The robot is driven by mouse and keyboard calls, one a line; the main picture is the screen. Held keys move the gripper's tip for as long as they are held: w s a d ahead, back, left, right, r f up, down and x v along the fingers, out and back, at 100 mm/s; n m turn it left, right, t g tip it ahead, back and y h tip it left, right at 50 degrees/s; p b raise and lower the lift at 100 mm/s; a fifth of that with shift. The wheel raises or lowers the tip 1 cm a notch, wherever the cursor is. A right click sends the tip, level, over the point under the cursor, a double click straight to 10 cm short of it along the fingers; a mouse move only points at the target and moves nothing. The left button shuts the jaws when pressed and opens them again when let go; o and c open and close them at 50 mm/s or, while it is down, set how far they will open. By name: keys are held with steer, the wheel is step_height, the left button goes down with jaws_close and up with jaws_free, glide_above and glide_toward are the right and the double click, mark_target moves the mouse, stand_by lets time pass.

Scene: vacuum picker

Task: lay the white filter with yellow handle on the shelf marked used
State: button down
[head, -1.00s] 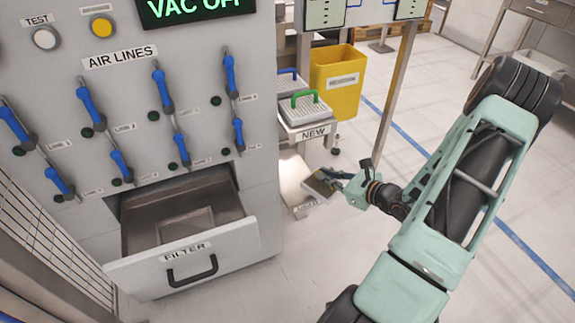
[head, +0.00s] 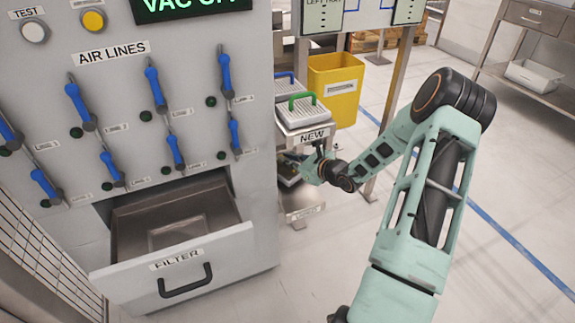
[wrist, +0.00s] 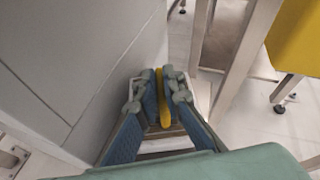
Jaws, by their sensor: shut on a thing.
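My gripper (head: 306,163) is shut on the yellow handle (wrist: 164,98) of the filter, as the wrist view shows. Part of the pale filter body (wrist: 166,146) shows between and below my fingers. In the head view the held filter (head: 287,172) looks dark and is partly hidden by my gripper. It is beneath the upper shelf marked NEW (head: 312,136) and above the lower shelf (head: 303,198), whose small front label is blurred. I cannot tell whether the filter touches the lower shelf.
White filters with a green handle (head: 303,99) and a blue handle stand on the upper shelf. A yellow bin (head: 335,92) is behind. The grey cabinet (head: 255,130) is close on the left, with its FILTER drawer (head: 180,270) open and empty. A metal post (head: 390,95) stands right.

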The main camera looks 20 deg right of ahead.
steer(key=shift+f, duration=0.65)
steer(key=shift+f, duration=0.15)
steer(key=c, duration=2.1)
jaws_free()
steer(key=shift+r, duration=0.25)
steer(key=p+v, duration=0.3)
steer(key=v, duration=0.9)
steer(key=shift+f, duration=0.15)
